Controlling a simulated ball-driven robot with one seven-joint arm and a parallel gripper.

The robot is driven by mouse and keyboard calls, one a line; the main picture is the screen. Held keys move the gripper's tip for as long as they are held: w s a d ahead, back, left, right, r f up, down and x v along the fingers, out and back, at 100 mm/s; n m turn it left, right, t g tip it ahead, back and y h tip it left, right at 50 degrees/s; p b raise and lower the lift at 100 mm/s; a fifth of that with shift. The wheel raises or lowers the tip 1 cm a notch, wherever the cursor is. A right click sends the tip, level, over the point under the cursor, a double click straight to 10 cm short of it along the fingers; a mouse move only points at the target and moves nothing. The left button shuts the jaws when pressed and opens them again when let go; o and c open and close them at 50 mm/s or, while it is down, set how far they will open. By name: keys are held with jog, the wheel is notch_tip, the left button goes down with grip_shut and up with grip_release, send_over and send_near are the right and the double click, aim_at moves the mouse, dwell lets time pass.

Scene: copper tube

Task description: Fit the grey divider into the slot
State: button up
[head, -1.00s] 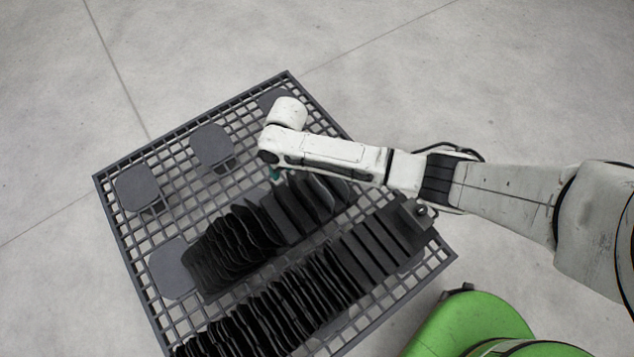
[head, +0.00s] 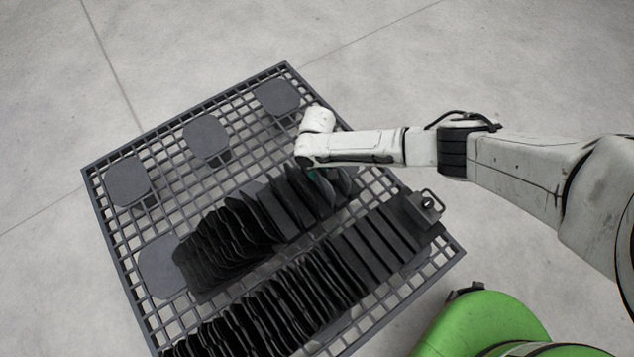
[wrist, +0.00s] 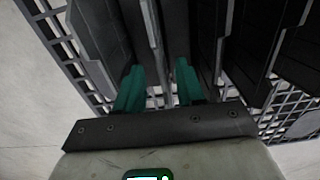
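My gripper (wrist: 159,85) has two green fingers, spread apart and pointing in among upright dark dividers. A thin grey divider (wrist: 157,45) stands edge-on between the fingers, with a narrow gap showing on each side. In the head view the gripper (head: 313,174) is at the right end of the upper row of dividers (head: 228,240), mostly hidden by my wrist. Dark plates (wrist: 100,35) flank the fingers. A greyer divider (head: 257,198) shows in the middle of that row. I cannot make out which slot is empty.
A second, longer row of dividers (head: 265,318) runs parallel below, ending in a block with a handle (head: 424,205). Both rows stand on a dark grid platform (head: 95,180). Grey pads (head: 207,137) lie along its far side. Bare concrete floor surrounds it.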

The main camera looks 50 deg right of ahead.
aim_at(317, 181)
notch_tip(317, 181, down, 3)
jog(key=shift+r+b, duration=0.15)
jog(key=shift+b, duration=0.4)
jog(key=shift+c, duration=0.2)
grip_shut()
